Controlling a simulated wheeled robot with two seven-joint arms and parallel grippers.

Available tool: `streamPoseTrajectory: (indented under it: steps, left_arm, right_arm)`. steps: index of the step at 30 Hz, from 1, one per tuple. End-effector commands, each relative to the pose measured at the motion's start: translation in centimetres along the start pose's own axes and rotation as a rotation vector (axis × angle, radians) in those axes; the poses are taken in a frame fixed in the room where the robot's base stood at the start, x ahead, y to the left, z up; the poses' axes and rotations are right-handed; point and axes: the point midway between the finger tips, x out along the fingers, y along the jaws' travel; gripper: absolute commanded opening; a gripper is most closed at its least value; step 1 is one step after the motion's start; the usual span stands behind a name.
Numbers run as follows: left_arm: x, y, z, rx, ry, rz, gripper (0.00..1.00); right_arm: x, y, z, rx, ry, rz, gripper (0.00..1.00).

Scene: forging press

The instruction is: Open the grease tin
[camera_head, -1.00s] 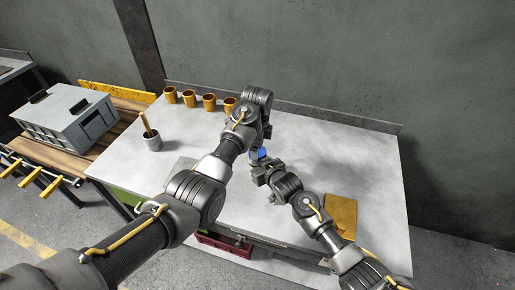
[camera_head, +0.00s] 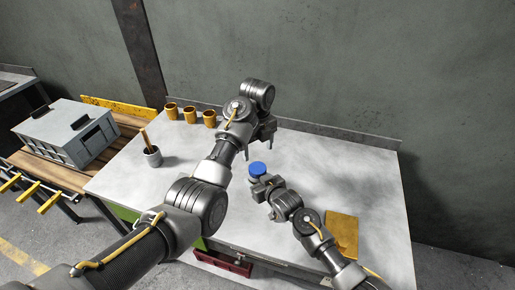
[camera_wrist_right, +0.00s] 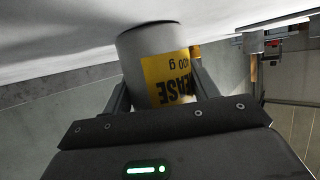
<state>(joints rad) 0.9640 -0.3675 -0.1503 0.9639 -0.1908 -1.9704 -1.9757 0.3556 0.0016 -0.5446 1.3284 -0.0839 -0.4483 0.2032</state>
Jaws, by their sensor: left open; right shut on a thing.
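The grease tin is a grey can with a yellow label in the right wrist view (camera_wrist_right: 150,62), upside down in the picture. In the head view its blue lid (camera_head: 258,167) shows on top; whether it is loosened I cannot tell. My right gripper (camera_head: 261,184) is shut around the can from the near side, and its fingers flank the can in the wrist view. My left gripper (camera_head: 259,143) is open and empty, behind and above the lid, apart from it. The lid is hidden in the wrist view.
The tin is over the light grey workbench (camera_head: 320,165). Several yellow cups (camera_head: 190,114) stand at the back left, and a grey cup (camera_head: 152,156) holds a yellow-handled tool. A yellow plate (camera_head: 341,233) lies at the right. The bench's back right is clear.

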Motion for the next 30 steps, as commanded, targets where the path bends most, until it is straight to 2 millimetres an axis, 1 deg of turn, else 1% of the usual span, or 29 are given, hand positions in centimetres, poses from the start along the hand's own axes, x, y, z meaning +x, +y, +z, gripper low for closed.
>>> streamPoseTrajectory:
  steps: [1,4,8,11,14,18,24,27,30]
  left_arm:
    - [0.0,0.1,0.0,0.047,0.0,0.004,0.72]
    - [0.0,0.1,-0.1,0.115,-0.001,0.01,0.72]
    - [0.1,0.2,-0.1,0.135,0.0,0.01,0.72]
    - [0.6,0.2,-0.1,0.134,0.001,0.01,0.72]
    - [1.7,0.2,-0.1,0.134,0.002,0.012,0.72]
    - [4.0,0.2,-0.1,0.132,0.002,0.012,0.72]
    - [6.7,0.3,-0.1,0.132,0.001,0.012,0.72]
    - [7.5,0.2,-0.1,0.131,0.001,0.01,0.72]
    - [7.9,0.2,-0.1,0.131,0.0,0.01,0.72]
  right_arm:
    - [0.0,0.0,0.4,-0.001,-0.008,-0.001,0.0]
    - [0.0,0.0,0.4,-0.001,-0.008,-0.001,0.0]
    - [0.0,0.0,0.4,-0.001,-0.008,-0.001,0.0]
    - [0.0,0.0,0.4,-0.001,-0.008,-0.001,0.0]
    - [0.0,0.0,0.4,-0.001,-0.008,-0.001,0.0]
    - [0.0,0.0,0.4,-0.001,-0.008,-0.001,0.0]
    - [0.0,0.0,0.4,-0.001,-0.008,-0.001,0.0]
    - [0.0,0.0,0.4,-0.001,-0.008,-0.001,0.0]
    - [0.0,0.0,0.4,0.0,-0.008,-0.001,0.0]
